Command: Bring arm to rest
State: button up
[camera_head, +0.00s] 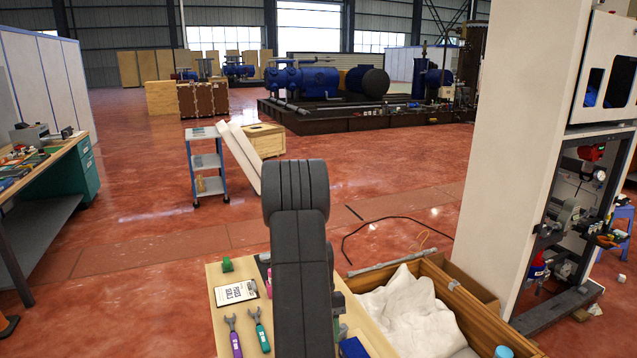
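My arm rises from the bottom middle in the head view as a dark grey link with a rounded joint at its top. It stands upright in front of a small wooden work surface (216,283). My gripper is not visible in this view; I cannot see its fingers or anything it might hold.
The wooden surface carries a clipboard (236,292), a purple-handled wrench (234,338) and a teal-handled wrench (259,331). A wooden crate (470,312) with white sheeting (408,311) stands right of my arm. A white pillar (519,150) rises beyond. A blue cart (207,162) stands on open red floor.

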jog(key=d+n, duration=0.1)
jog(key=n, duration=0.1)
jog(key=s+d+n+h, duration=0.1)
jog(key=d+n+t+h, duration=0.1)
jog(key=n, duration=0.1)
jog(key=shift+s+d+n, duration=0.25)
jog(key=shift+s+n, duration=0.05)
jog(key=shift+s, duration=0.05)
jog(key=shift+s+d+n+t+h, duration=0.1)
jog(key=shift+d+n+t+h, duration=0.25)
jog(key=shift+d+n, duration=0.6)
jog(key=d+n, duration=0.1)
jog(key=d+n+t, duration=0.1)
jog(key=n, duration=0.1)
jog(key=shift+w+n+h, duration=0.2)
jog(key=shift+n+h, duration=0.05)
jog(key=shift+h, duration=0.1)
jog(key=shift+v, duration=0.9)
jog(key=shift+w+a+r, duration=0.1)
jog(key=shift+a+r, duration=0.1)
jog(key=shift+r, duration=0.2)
